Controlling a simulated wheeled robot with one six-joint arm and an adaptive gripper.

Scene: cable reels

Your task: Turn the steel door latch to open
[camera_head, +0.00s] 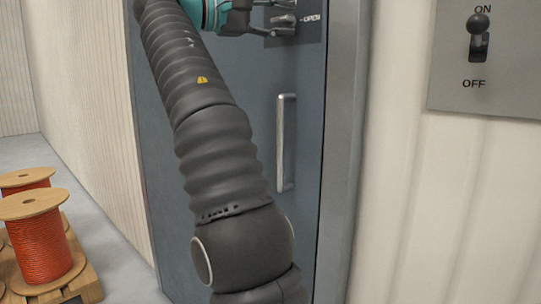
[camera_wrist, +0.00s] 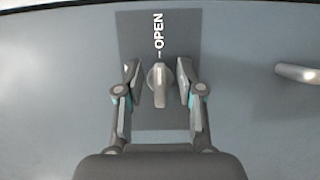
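The steel latch (camera_wrist: 159,84) is a small silver lever on a dark plate (camera_wrist: 158,117) marked OPEN, mounted on a blue-grey door. In the wrist view its long side seems to run up and down, in line with the OPEN mark above it. My gripper (camera_wrist: 159,82) is open, with one finger on each side of the latch and a narrow gap visible on both sides. In the head view my gripper (camera_head: 274,18) is at the plate near the top, and its fingers partly cover the latch (camera_head: 285,18).
A vertical bar handle (camera_head: 286,143) is on the door (camera_head: 305,215) below the latch. A grey door frame (camera_head: 345,150) stands to the right, then a wall panel with an ON/OFF switch (camera_head: 478,38). Orange cable reels (camera_head: 40,245) sit on a pallet at lower left.

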